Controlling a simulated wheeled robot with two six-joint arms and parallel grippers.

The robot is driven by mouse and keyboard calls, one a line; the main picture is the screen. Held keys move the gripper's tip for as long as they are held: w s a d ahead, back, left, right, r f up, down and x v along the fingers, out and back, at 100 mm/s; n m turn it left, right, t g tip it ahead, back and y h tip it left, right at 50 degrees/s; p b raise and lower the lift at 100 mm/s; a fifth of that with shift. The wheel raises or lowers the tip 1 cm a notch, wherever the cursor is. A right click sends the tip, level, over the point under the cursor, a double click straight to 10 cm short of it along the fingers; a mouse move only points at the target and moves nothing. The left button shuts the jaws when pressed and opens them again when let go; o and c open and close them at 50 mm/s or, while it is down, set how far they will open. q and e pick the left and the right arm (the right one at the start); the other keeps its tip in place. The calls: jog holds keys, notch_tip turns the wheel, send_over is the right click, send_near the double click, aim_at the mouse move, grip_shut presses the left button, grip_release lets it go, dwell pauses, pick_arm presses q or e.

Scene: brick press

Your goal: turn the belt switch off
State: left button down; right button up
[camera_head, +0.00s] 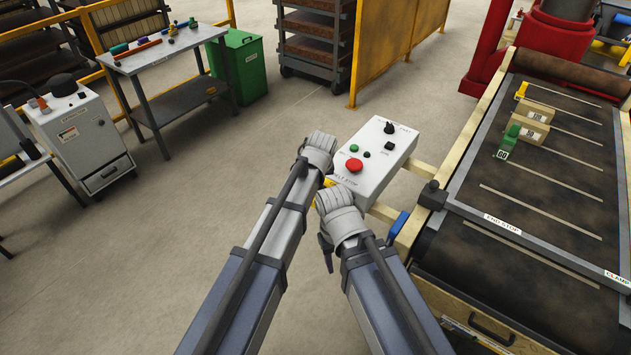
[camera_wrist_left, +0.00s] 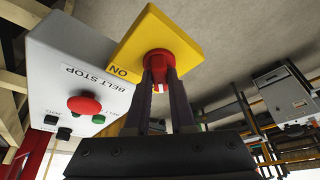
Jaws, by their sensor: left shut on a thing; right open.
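The belt switch is a red knob (camera_wrist_left: 159,60) on a yellow plate (camera_wrist_left: 185,42) marked ON, on the side of the grey control box (camera_wrist_left: 68,80). My left gripper (camera_wrist_left: 160,78) is shut on the red knob, its dark fingers on both sides of it. In the head view the control box (camera_head: 378,160) stands right of my left wrist. A sliver of the yellow plate (camera_head: 328,182) shows between my arms; the knob is hidden there. My right gripper (camera_head: 336,205) is close below the box's front edge, with its fingertips mostly hidden.
The box top carries a red belt stop button (camera_head: 354,165), a green button (camera_head: 354,148) and black knobs. A roller belt (camera_head: 535,195) with tan bricks (camera_head: 526,122) and a green block (camera_head: 508,142) lies right. A tool table (camera_head: 165,47) and green bin (camera_head: 242,65) stand farther back.

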pick_arm(q)
jog(key=c, duration=0.8)
grip_release()
jog(key=shift+o, duration=0.2)
jog(key=shift+r, duration=0.1)
jog(key=p+v, duration=0.7)
jog(key=shift+r, duration=0.3)
jog(key=shift+s, duration=0.1)
